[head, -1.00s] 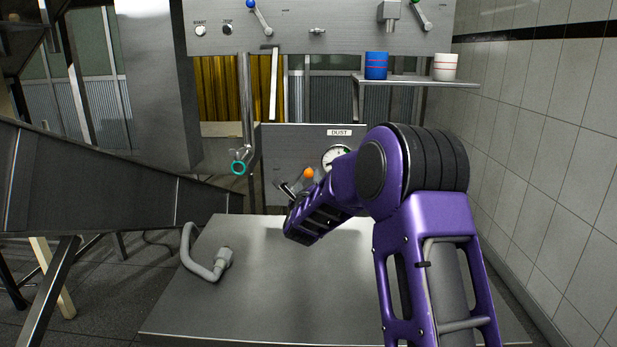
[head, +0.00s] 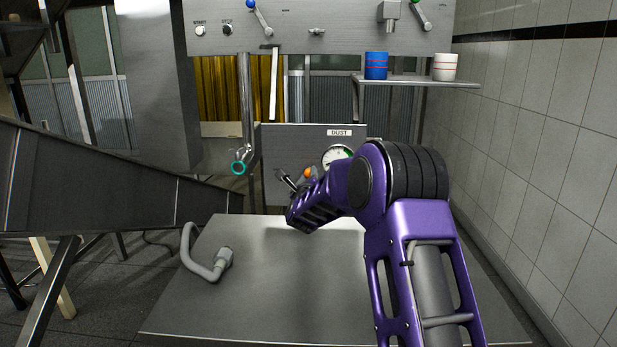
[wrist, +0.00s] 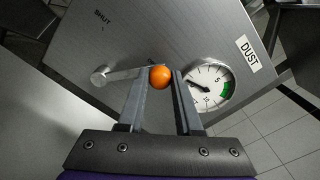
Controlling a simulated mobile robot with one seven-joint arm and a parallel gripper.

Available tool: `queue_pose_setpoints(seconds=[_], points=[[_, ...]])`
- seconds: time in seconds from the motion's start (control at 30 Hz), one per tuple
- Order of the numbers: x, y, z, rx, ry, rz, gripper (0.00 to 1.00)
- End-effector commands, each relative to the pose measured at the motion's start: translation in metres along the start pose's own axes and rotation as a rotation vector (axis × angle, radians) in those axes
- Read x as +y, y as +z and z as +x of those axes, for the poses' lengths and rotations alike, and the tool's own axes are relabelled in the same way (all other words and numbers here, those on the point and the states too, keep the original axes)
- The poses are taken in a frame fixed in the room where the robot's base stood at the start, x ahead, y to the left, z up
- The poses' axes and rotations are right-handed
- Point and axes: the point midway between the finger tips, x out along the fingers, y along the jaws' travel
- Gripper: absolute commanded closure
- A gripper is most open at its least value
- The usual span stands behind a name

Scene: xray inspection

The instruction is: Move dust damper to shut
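The dust damper lever ends in an orange ball knob (wrist: 160,77). Its arm runs left to a round metal pivot (wrist: 98,77) on the steel dust panel (head: 318,139). The printed SHUT mark (wrist: 102,17) is beyond the pivot, at upper left in the wrist view. My gripper (wrist: 163,76) has one finger on each side of the knob, with a narrow gap on the right; the left finger is close to or touching it. In the head view the knob (head: 308,172) shows just above my gripper, whose fingers are mostly hidden.
A dial gauge (wrist: 209,86) sits close to the right finger, below the DUST label (wrist: 249,54). A steel table (head: 270,290) lies below my arm with a grey hose (head: 205,265) on its left. A shelf (head: 415,82) above holds a blue cup (head: 376,66) and a white cup (head: 445,67).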

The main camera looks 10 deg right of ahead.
Motion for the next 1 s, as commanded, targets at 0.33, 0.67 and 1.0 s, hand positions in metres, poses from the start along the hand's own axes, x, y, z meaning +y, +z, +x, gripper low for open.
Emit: queue_pose_setpoints(seconds=[0.33,0.67,1.0], points=[[0.0000,-0.0001,-0.0001,0.000,0.000,0.000,1.00],[0.0001,-0.0002,-0.0002,0.000,0.000,0.000,1.00],[0.0002,-0.0003,-0.0002,0.001,0.000,0.000,1.00]])
